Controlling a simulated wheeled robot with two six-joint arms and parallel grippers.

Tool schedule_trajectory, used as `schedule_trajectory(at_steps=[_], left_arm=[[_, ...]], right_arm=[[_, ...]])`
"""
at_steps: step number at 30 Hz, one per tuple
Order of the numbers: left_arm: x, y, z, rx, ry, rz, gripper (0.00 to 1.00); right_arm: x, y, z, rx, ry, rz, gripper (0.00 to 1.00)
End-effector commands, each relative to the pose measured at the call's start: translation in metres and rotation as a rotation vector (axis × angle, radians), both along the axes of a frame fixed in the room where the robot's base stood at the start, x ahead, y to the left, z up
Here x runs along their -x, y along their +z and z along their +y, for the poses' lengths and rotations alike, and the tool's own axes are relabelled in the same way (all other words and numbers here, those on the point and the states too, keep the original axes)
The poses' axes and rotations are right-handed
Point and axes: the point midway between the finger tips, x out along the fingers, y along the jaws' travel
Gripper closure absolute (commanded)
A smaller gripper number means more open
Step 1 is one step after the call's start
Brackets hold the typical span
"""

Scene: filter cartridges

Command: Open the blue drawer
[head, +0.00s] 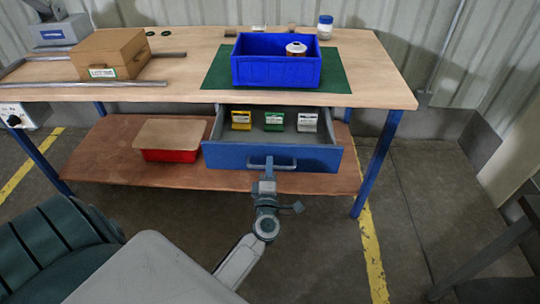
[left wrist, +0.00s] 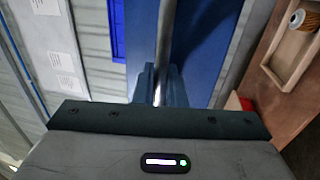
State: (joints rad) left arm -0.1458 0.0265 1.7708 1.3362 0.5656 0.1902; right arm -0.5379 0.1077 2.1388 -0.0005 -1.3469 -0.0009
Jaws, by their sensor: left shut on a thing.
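The blue drawer (head: 225,156) under the workbench stands pulled out, with its grey inside showing. My left gripper (head: 266,178) is at the middle of the drawer front, shut on the grey bar handle (head: 286,166). In the left wrist view the handle (left wrist: 167,35) runs between the fingers of my left gripper (left wrist: 158,88), with the blue drawer front (left wrist: 203,45) behind it. My right gripper does not show.
A blue bin (head: 275,72) sits on a green mat (head: 221,72) on the workbench, with a white-topped cartridge (head: 296,48) at it. A wooden box (head: 108,53) stands left. A red box (head: 168,156) is on the lower shelf (head: 110,165).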

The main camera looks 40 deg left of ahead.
Motion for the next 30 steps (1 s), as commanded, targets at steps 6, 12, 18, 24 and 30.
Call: schedule_trajectory(at_steps=[6, 12, 18, 24, 30], left_arm=[[0.033, 0.0, -0.02, 0.002, 0.001, 0.0, 1.0], [0.051, 0.0, -0.031, 0.002, 0.001, -0.001, 1.0], [0.058, 0.001, -0.035, 0.0, 0.001, -0.001, 1.0], [0.058, 0.001, -0.036, 0.0, 0.0, -0.002, 1.0], [0.058, 0.0, -0.036, 0.0, 0.0, -0.001, 0.78]], right_arm=[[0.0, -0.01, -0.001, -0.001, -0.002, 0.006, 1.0], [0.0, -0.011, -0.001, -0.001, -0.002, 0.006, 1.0], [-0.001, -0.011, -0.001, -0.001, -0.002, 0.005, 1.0], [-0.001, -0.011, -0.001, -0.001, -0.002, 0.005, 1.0], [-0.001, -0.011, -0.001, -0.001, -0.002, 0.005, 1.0]])
